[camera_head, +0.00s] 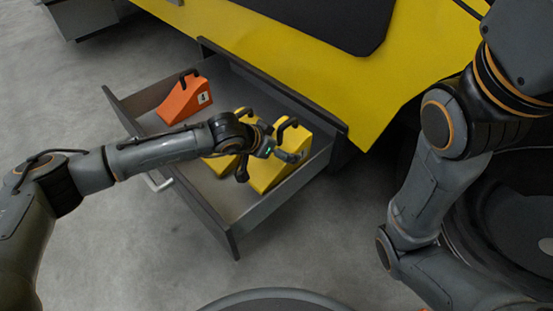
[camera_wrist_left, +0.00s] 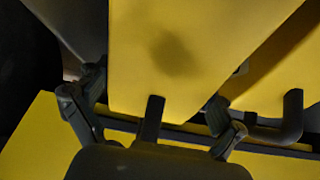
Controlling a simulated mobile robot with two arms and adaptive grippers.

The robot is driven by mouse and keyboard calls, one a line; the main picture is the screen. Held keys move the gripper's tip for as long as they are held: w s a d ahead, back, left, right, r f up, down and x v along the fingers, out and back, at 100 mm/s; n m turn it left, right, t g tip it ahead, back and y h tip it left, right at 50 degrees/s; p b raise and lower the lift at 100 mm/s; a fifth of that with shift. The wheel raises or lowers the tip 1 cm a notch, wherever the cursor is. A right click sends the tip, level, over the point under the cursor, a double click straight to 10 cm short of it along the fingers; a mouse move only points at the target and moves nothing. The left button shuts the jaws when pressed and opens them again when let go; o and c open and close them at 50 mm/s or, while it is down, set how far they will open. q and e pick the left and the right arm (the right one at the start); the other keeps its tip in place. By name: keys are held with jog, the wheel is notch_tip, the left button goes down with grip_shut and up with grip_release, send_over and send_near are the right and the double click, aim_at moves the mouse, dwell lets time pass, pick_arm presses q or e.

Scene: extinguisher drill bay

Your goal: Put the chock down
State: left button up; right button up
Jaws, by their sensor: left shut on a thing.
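A yellow chock (camera_head: 262,181) stands at the right end of the open drawer. My left gripper (camera_head: 269,164) is over it with its fingers shut on it. In the left wrist view this chock (camera_wrist_left: 190,60) fills the middle between the fingers (camera_wrist_left: 155,112), with its black handle by the palm. I cannot tell whether its base touches the drawer floor. A second yellow chock (camera_head: 221,166) is just left of it, partly hidden by my arm; its black handle also shows in the left wrist view (camera_wrist_left: 292,112). My right gripper is out of view.
The grey drawer (camera_head: 228,200) is pulled out from under a yellow counter (camera_head: 330,75). An orange chock (camera_head: 186,101) stands at its left end. Some drawer floor is bare along the front wall. Grey floor surrounds the drawer.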

pick_arm(q)
jog(key=shift+f+b, duration=1.05)
jog(key=shift+f, duration=0.6)
jog(key=shift+f, duration=0.15)
jog(key=o, duration=1.5)
jog(key=shift+f, duration=0.1)
jog(key=shift+c, duration=0.2)
